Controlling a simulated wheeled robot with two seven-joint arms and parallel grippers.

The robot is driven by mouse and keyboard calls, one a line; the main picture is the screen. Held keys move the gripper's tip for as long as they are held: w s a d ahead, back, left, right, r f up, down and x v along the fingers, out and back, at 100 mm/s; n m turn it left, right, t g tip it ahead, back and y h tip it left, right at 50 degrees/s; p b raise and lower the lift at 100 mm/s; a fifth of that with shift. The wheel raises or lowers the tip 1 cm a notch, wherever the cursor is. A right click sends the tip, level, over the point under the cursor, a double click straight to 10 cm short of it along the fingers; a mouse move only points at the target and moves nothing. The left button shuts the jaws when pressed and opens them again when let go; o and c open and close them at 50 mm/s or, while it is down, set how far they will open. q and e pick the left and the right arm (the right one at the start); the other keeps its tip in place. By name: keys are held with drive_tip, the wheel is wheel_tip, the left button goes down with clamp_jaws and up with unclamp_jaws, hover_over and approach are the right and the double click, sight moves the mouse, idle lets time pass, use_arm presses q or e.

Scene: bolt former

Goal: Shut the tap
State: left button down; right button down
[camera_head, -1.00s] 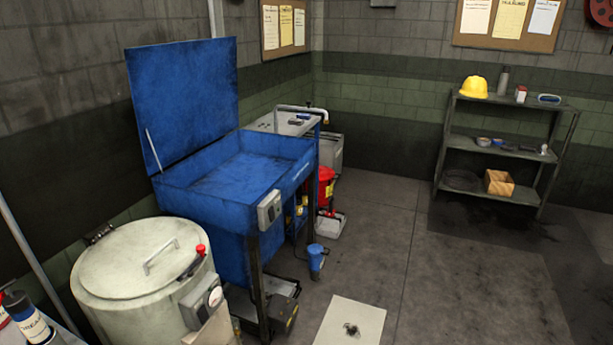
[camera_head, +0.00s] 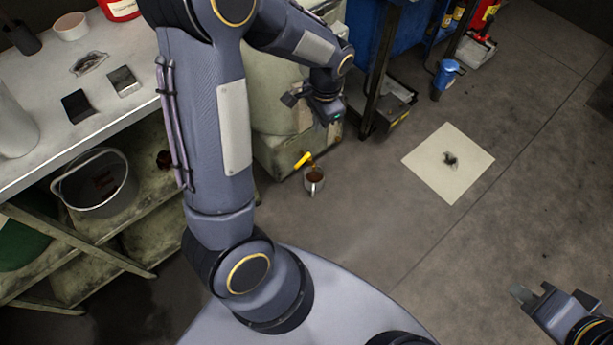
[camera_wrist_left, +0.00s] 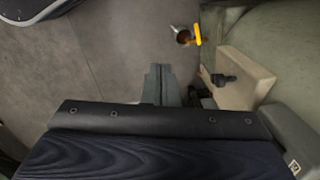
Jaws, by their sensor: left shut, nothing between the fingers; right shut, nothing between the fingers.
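My right gripper (camera_head: 523,293) is shut and empty at the lower right, far from the tap.
The drum (camera_head: 272,110) is partly behind my left arm. A blue washer on dark legs (camera_head: 375,85) stands right of it. A shelf table with a bucket (camera_head: 95,185) is at the left.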

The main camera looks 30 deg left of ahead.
use_arm(q)
drive_tip(key=w+f+m+g+y+b, duration=0.1)
drive_tip(key=w+f+m+y+b, duration=0.25)
drive_tip(key=f, duration=0.85)
drive_tip(key=w+f+m+y+b, duration=0.25)
drive_tip(key=f+b, duration=0.25)
drive_tip(key=f, duration=0.7)
drive_tip(key=m+t+y+b, duration=0.2)
drive_tip(key=m+y+b, duration=0.1)
drive_tip(key=m+b, duration=0.5)
approach(302, 162)
wheel_tip(302, 162, down, 5)
drive_tip(key=s+n, duration=0.1)
drive_tip(key=s, duration=0.1)
drive_tip(key=a+b, duration=0.1)
drive_tip(key=a, duration=0.3)
drive_tip(key=shift+w+a+f+b, duration=0.1)
drive_tip(key=shift+w+f+b, duration=0.05)
drive_tip(key=shift+w+b, duration=0.25)
